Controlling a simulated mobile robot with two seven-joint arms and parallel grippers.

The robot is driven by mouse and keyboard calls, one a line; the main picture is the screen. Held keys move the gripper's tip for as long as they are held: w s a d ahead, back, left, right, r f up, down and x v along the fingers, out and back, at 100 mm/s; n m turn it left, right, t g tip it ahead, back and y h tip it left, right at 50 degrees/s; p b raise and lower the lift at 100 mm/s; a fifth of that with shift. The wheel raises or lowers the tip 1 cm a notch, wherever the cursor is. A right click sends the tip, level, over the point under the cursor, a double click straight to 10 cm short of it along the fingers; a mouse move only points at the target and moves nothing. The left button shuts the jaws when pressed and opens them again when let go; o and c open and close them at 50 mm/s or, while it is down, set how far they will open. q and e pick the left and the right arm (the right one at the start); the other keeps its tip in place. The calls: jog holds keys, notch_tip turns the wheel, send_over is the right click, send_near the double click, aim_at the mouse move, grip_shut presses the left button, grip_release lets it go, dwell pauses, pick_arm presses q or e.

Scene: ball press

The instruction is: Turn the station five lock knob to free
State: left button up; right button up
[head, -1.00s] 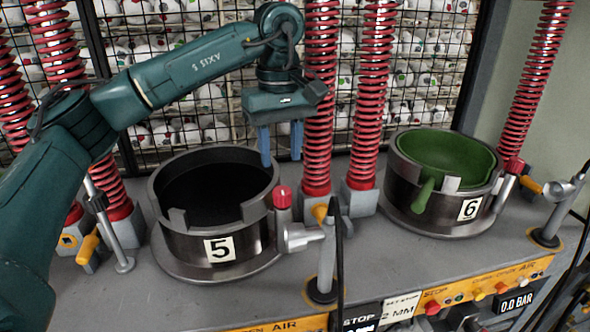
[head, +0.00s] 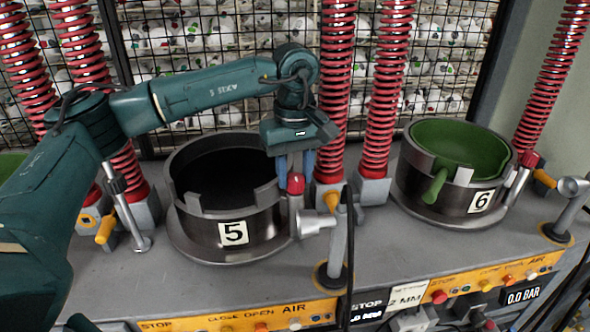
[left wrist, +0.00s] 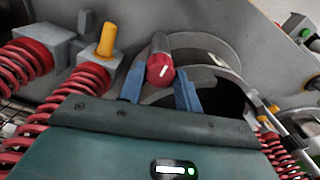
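The station five lock knob (head: 296,183) is a red cap on a grey post at the right rim of the black pot marked 5 (head: 233,233). In the left wrist view the knob (left wrist: 160,70) shows a short white mark on its face. In the left wrist view the fingers (left wrist: 158,88) stand on either side of the knob, with gaps visible. Whether they touch it I cannot tell. My right gripper is not in view.
Red coil springs (head: 337,90) stand close behind the gripper. A grey nozzle (head: 312,223) and a post with a black cable (head: 336,255) stand in front to the right. Pot six (head: 430,200), with a green bowl, is farther right. A control panel (head: 240,320) runs along the front.

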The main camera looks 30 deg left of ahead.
pick_arm(q)
jog(key=c, duration=0.5)
jog(key=shift+c, duration=0.2)
